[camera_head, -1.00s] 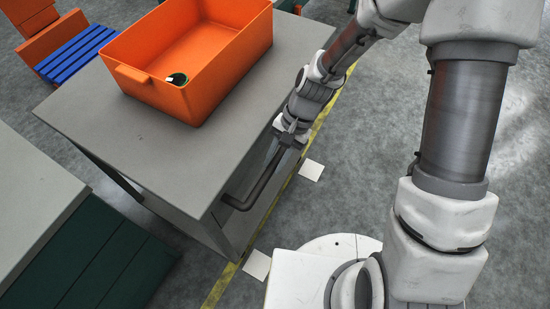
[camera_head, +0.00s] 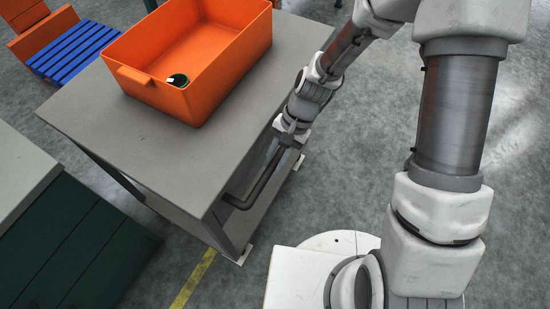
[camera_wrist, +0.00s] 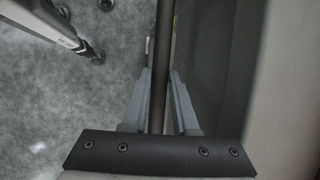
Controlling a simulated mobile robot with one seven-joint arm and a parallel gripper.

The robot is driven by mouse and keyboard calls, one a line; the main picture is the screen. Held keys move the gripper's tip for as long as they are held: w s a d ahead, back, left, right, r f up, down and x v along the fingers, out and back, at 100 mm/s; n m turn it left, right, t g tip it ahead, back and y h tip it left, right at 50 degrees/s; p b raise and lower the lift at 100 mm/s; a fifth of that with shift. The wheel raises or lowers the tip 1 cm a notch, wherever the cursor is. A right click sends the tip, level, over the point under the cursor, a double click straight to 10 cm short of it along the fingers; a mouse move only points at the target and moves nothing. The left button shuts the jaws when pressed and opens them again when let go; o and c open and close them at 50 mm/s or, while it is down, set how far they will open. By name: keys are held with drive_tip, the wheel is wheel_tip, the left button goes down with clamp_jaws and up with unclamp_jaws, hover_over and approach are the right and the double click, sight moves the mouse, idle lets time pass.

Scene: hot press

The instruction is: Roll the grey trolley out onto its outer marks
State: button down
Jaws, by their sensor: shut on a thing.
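The grey trolley (camera_head: 150,142) stands left of my base, its flat top toward the camera. A dark bar handle (camera_head: 258,190) runs along its right side. My gripper (camera_head: 289,140) is shut on the far part of this handle. In the wrist view the bar (camera_wrist: 162,45) runs between the two fingers of my gripper (camera_wrist: 160,88). Two white floor marks show partly at the trolley's right side: a far mark (camera_head: 299,161) near my gripper and a near mark (camera_head: 245,254) at the near corner. The trolley hides the rest of them.
An orange bin (camera_head: 240,65) with a small dark green round thing (camera_head: 177,80) inside rides on the trolley. A yellow floor line (camera_head: 195,279) runs under the trolley. A dark green unit (camera_head: 75,245) stands at left, a blue slatted pallet (camera_head: 75,52) behind. Floor at right is open.

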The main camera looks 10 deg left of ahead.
drive_tip(key=shift+s+d, duration=0.1)
drive_tip(key=shift+d, duration=0.35)
drive_tip(key=shift+d, duration=0.1)
drive_tip(key=c, duration=0.7)
unclamp_jaws()
drive_tip(key=p+v, duration=0.4)
drive_tip(key=v, duration=1.3)
drive_tip(key=shift+r, duration=0.25)
